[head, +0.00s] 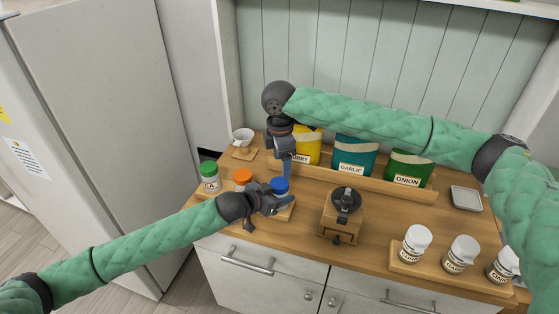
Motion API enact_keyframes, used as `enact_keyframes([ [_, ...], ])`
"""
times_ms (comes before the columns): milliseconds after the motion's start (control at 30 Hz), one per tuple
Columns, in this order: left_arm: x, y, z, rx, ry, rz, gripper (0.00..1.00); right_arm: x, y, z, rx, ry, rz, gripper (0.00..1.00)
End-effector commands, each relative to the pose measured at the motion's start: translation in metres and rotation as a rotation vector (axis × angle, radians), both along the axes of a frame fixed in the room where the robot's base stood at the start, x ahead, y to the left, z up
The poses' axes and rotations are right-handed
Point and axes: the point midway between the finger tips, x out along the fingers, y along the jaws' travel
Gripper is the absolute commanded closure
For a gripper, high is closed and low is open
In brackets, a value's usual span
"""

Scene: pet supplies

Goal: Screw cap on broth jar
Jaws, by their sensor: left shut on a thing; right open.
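A blue cap (279,184) shows at the counter's left part, just above my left gripper (276,201). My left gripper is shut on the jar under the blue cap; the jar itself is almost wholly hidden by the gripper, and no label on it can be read. I cannot tell how far the cap is seated. My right gripper (286,174) points down directly over the blue cap and is open. Its fingertips are close to the cap; whether they touch it is not clear. To the left are an orange-capped jar (243,176) and a green-capped jar (209,177) labelled A.
A wooden grinder (341,222) stands right of the jars. White shaker bottles (415,243) stand at the front right. Yellow, teal (352,150) and green (407,167) bags line the back. A small white cup (242,136) is at back left, a grey tray (466,198) at right.

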Motion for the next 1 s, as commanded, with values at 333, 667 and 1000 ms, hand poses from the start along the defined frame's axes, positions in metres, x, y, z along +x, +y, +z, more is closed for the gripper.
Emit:
enact_keyframes([
  [333, 0.001, 0.001, 0.001, 0.0, -0.001, 0.002, 1.0, -0.002, 0.007, 0.0, 0.032, 0.013, 0.182, 0.31],
  [667, 0.001, 0.001, 0.001, 0.0, -0.001, 0.002, 1.0, -0.002, 0.007, 0.0, 0.032, 0.013, 0.186, 0.31],
  [1000, 0.001, 0.001, 0.001, 0.0, -0.001, 0.002, 1.0, -0.003, 0.006, -0.031, 0.03, 0.014, 0.185, 0.31],
])
